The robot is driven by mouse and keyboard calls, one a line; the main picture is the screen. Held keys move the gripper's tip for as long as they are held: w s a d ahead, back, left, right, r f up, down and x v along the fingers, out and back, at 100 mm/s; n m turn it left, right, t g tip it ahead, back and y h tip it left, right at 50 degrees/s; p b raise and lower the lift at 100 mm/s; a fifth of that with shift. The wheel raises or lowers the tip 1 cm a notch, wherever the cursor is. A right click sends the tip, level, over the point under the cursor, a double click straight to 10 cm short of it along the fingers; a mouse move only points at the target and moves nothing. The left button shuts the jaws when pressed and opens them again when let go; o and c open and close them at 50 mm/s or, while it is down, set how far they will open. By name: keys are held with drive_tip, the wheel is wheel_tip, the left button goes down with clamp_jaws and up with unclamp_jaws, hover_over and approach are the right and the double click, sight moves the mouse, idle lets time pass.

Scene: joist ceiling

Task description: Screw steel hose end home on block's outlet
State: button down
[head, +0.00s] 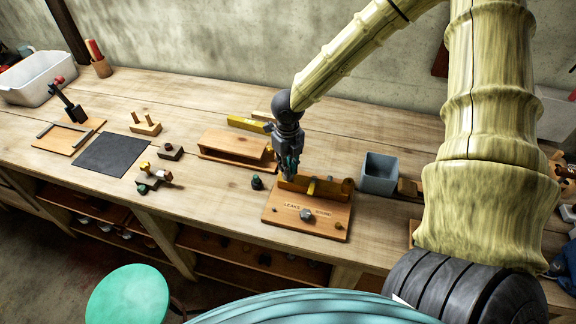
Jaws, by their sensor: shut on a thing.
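My gripper (289,168) points down at the left end of a brown-yellow block (327,188) on a wooden board (333,229). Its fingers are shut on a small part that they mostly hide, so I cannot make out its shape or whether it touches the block. A yellow fitting (311,187) sits at the middle of the block. A rounded grey piece (306,214) lies on the front of the board, near printed lettering. I cannot tell which piece is the steel hose end, and the outlet is not clear.
A small dark piece (257,182) stands left of the board. A grey open box (379,174) stands to the right. A wooden stand (232,145), a dark mat (111,155) and a brass-coloured fitting (155,172) are farther left. The bench's front left is mostly clear.

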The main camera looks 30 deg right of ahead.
drive_tip(key=shift+m, duration=0.6)
drive_tip(key=c, duration=1.4)
unclamp_jaws()
drive_tip(key=shift+r, duration=0.1)
drive_tip(key=shift+s+a, duration=0.1)
drive_tip(key=shift+r, duration=0.3)
drive_tip(key=shift+r+p, duration=0.35)
drive_tip(key=shift+r, duration=7.35)
